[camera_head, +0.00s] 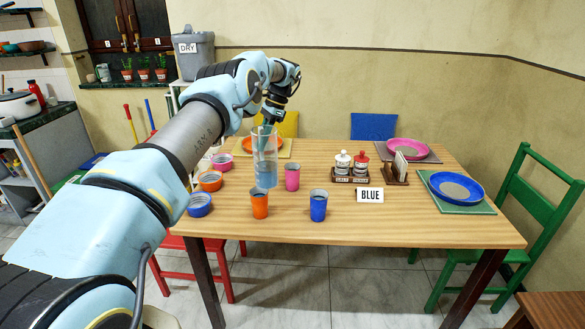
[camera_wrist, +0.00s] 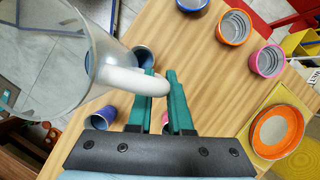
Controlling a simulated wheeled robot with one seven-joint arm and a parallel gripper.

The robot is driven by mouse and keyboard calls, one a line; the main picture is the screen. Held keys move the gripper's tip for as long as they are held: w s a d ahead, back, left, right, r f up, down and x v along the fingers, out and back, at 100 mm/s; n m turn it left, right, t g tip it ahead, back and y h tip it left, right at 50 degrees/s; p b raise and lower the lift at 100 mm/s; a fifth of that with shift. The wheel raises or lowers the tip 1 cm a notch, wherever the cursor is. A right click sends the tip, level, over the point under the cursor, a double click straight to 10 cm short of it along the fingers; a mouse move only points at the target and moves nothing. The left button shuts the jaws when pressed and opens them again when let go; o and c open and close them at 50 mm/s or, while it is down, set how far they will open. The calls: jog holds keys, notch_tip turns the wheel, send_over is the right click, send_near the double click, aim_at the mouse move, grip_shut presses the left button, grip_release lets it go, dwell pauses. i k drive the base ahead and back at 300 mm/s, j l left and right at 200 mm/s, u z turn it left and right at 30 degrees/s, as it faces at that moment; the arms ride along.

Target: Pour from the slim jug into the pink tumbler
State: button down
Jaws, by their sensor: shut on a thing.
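The slim jug (camera_head: 266,172) is clear, with bluish liquid in its lower part. It is about upright over the table's left half. My gripper (camera_head: 268,122) is shut on its white handle (camera_wrist: 125,78); the jug (camera_wrist: 60,60) fills the upper left of the wrist view. The pink tumbler (camera_head: 292,178) stands upright just right of the jug in the head view. In the wrist view only a pink sliver (camera_wrist: 165,118) shows between my fingers. I cannot tell the exact gap between jug and table.
An orange tumbler (camera_head: 260,205) and a blue tumbler (camera_head: 318,205) stand near the front. Bowls (camera_head: 210,181) line the table's left side. A condiment rack (camera_head: 351,168), a BLUE sign (camera_head: 369,195) and a napkin holder (camera_head: 397,168) stand right of the tumblers. The front right is clear.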

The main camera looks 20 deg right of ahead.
aim_at(292, 177)
jog(key=i+l, duration=0.8)
